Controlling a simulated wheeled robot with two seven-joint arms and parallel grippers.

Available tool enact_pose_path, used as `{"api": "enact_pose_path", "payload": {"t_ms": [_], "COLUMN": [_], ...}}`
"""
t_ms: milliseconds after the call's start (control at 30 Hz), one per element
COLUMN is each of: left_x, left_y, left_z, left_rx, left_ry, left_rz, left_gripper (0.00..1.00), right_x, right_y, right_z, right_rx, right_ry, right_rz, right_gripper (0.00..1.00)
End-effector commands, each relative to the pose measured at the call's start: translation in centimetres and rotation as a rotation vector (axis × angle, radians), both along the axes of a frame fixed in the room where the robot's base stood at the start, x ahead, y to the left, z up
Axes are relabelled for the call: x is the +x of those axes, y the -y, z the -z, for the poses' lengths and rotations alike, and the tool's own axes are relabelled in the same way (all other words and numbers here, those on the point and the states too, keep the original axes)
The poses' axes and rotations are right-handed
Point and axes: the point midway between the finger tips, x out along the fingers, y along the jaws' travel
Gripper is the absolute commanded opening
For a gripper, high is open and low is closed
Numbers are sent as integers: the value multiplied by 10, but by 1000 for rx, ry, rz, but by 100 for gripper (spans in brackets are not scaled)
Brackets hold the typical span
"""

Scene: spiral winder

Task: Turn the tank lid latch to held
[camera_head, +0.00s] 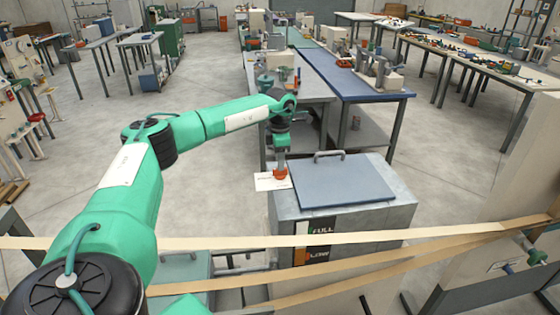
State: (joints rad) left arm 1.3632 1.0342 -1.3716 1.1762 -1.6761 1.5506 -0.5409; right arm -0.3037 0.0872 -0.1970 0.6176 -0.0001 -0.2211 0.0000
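The grey metal tank (290,205) stands in front of me, right of the middle. Its flat blue-grey lid (340,183) lies on top and looks closed, with a bar handle (328,154) at the back. A small orange-red piece (281,174), which seems to be the latch, sits at the lid's left back corner beside a white label (271,181). My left gripper (281,167) points down right at this piece. Its fingers are small and partly merge with the piece, so I cannot tell whether they grip it. My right gripper is not in view.
Tan strips (330,238) stretch across the front of the tank. A blue-topped workbench (345,84) stands behind the tank. Another table (500,72) with many small parts is at the right. The floor (210,180) left of the tank is clear.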

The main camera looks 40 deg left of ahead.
Motion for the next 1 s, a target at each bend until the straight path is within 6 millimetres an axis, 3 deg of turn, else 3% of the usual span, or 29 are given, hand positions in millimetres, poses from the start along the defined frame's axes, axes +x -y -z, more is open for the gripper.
{"api": "enact_pose_path", "payload": {"t_ms": [167,567,700,767,1000], "left_x": [0,0,0,0,0], "left_y": [1,1,1,1,1], "left_z": [20,29,29,29,29], "left_rx": [-1,0,0,-1,-1], "left_ry": [-1,2,2,2,2], "left_rz": [1,1,1,1,-7], "left_gripper": [36,36,9,0,0], "right_x": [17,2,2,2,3], "right_y": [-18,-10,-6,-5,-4], "right_z": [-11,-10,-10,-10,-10], "right_rx": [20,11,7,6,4], "right_ry": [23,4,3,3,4], "right_rz": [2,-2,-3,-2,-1], "right_gripper": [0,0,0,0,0]}}
